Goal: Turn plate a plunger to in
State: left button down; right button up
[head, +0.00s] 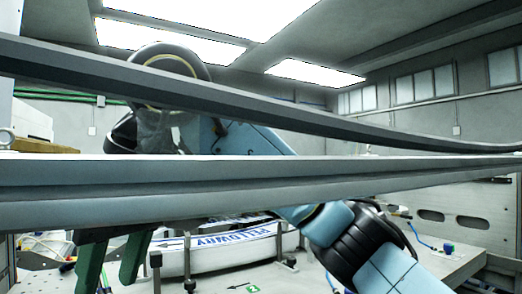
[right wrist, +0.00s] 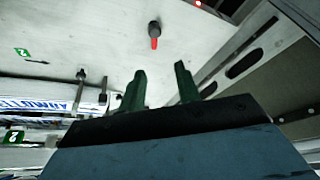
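A dark round knob with a red tip (right wrist: 154,32) stands on the pale surface in the right wrist view. I cannot tell whether it is the plate a plunger; no plate a marking is readable. My right gripper (right wrist: 162,88) has two dark green fingers spread apart with nothing between them, and the knob is beyond them and apart. In the head view its fingers (head: 112,262) show at lower left, below the grey bars. My left gripper is not in view.
Large grey bars (head: 250,180) cross the head view and hide much of the bench. A white lettered strip (head: 225,248) lies behind upright posts (head: 156,268). A green label (head: 253,289) is on the bench. A slotted panel (right wrist: 245,63) stands right in the wrist view.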

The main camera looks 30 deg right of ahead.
jog(key=w+d+f+m+g+y+b, duration=0.2)
jog(key=d+m+g+y, duration=0.2)
jog(key=d+m, duration=0.15)
jog(key=d+r+m+t+y, duration=0.4)
jog(key=d+r+m+y, duration=0.6)
jog(key=d+r, duration=0.3)
jog(key=shift+r+m+p, duration=0.35)
jog(key=shift+r+p, duration=0.05)
jog(key=shift+r, duration=1.25)
jog(key=shift+c, duration=0.2)
